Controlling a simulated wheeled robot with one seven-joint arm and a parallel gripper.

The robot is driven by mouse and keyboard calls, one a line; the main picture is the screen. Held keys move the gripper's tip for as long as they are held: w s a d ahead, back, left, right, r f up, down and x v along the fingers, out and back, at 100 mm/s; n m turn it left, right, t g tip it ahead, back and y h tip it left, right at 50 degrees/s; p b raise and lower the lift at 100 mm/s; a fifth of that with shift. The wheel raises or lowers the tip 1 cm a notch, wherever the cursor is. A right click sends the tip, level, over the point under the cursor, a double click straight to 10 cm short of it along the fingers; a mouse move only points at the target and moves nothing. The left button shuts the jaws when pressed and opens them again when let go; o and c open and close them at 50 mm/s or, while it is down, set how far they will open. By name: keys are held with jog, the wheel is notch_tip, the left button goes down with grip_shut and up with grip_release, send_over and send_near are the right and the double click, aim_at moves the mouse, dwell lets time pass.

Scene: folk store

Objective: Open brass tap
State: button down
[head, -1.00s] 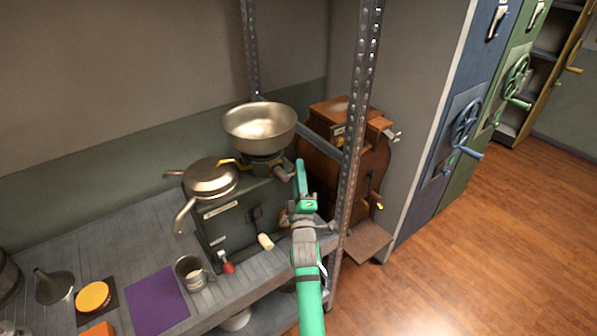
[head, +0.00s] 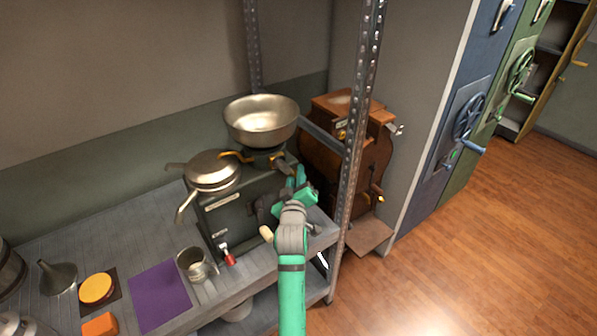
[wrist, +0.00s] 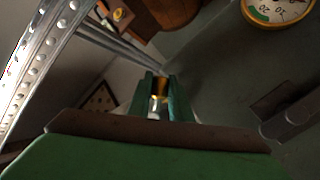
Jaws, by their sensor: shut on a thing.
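In the wrist view my gripper (wrist: 163,88) has its two green fingers close together, with a brass-coloured piece (wrist: 160,84) of the brass tap between them. A bright part shows just below it. In the head view my gripper (head: 294,182) is at the upper right edge of the dark green machine, just below the metal bowl (head: 262,122). Brass-coloured fittings (head: 236,156) show under the bowl's left side. The held part of the tap is hidden behind my green gripper and arm there, so I cannot tell how far it is turned.
A perforated shelf post (head: 354,130) stands close right of my arm. A lidded pan-like vessel (head: 212,170) tops the dark green machine (head: 222,222). A wooden machine (head: 368,150) stands behind the post. A mug (head: 192,264) and purple mat (head: 160,295) lie at lower left.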

jog(key=shift+s+a+f+m+g+y, duration=0.2)
jog(key=shift+s+a+f+m+g, duration=0.1)
jog(key=shift+m+g, duration=0.4)
jog(key=shift+s+a+f+m+g+y, duration=0.15)
jog(key=shift+a+f+m+g+y, duration=0.1)
jog(key=shift+m+g, duration=0.45)
jog(key=c, duration=1.6)
grip_release()
jog(key=v, duration=1.1)
jog(key=shift+w, duration=0.1)
